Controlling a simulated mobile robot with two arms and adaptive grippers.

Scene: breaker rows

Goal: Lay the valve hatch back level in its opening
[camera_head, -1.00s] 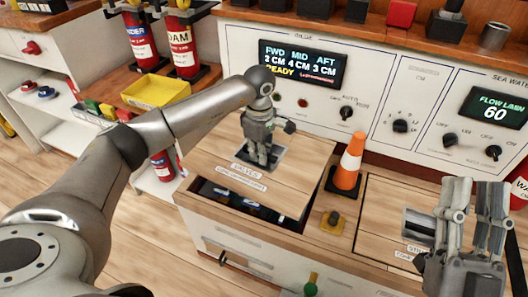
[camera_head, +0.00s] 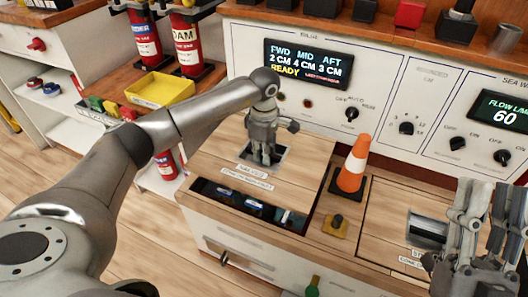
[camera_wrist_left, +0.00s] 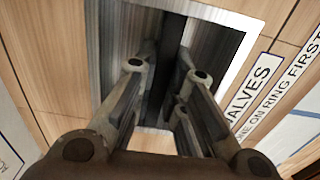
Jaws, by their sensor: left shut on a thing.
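The valve hatch (camera_head: 300,165) is a wooden panel with a VALVES label on the cabinet top. It also shows in the left wrist view (camera_wrist_left: 38,60). Its front edge stands clear of the opening (camera_head: 250,206), and a dark gap with blue-topped things shows below it. My left gripper (camera_head: 266,160) points down into the hatch's metal recess, shut on the pull ring (camera_wrist_left: 172,55); the fingers mostly hide the ring. My right gripper (camera_head: 490,187) is empty at the lower right, fingers up and apart, beside the other hatch.
A traffic cone (camera_head: 353,165) stands right of the hatch, with a yellow-based knob (camera_head: 335,223) in front of it. A second closed hatch (camera_head: 385,215) lies further right. The control panel (camera_head: 385,75) rises behind. A yellow bin (camera_head: 160,90) is at the left.

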